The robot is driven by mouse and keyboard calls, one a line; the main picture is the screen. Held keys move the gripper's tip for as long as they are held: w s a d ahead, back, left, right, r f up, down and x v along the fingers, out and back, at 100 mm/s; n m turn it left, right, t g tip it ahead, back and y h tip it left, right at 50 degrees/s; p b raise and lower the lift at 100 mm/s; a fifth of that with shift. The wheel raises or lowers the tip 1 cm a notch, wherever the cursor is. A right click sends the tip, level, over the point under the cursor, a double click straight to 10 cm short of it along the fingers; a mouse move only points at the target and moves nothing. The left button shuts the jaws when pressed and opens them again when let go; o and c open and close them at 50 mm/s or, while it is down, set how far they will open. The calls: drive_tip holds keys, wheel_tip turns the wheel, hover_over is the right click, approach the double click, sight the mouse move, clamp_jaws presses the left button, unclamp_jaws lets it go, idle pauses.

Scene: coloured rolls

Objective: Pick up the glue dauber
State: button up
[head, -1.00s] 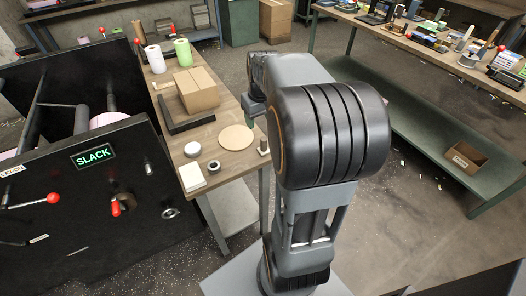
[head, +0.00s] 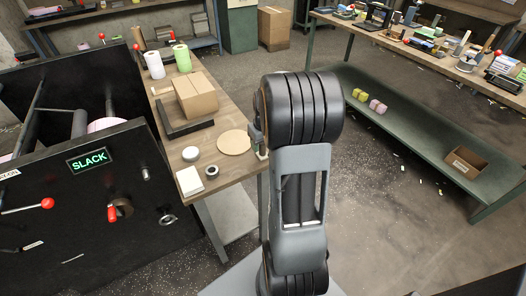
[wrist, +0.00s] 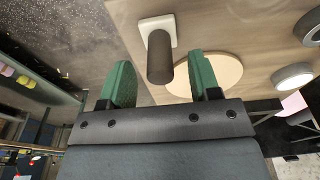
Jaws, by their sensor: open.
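The glue dauber seems to be the small dark upright cylinder on a pale square base near the table's right edge. In the wrist view the dauber (wrist: 160,58) stands between my two green fingers, with a gap on each side. In the head view the dauber (head: 262,153) is small and partly covered by my arm. My gripper (wrist: 161,72) is open and empty, its fingertips beside the cylinder. In the head view my gripper (head: 254,134) is mostly hidden behind my arm at the table edge.
A tan disc (head: 235,142) lies left of the dauber. A dark ring (head: 212,171), a white roll (head: 190,153) and a white block (head: 190,181) lie nearer. A cardboard box (head: 197,95) and dark angle bracket (head: 187,128) stand behind. The black SLACK machine (head: 85,215) is left.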

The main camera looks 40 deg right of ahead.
sight(262, 148)
drive_tip(key=shift+w+f, duration=0.2)
drive_tip(key=shift+f, duration=1.3)
drive_tip(key=shift+c, duration=0.5)
drive_tip(key=c, duration=0.9)
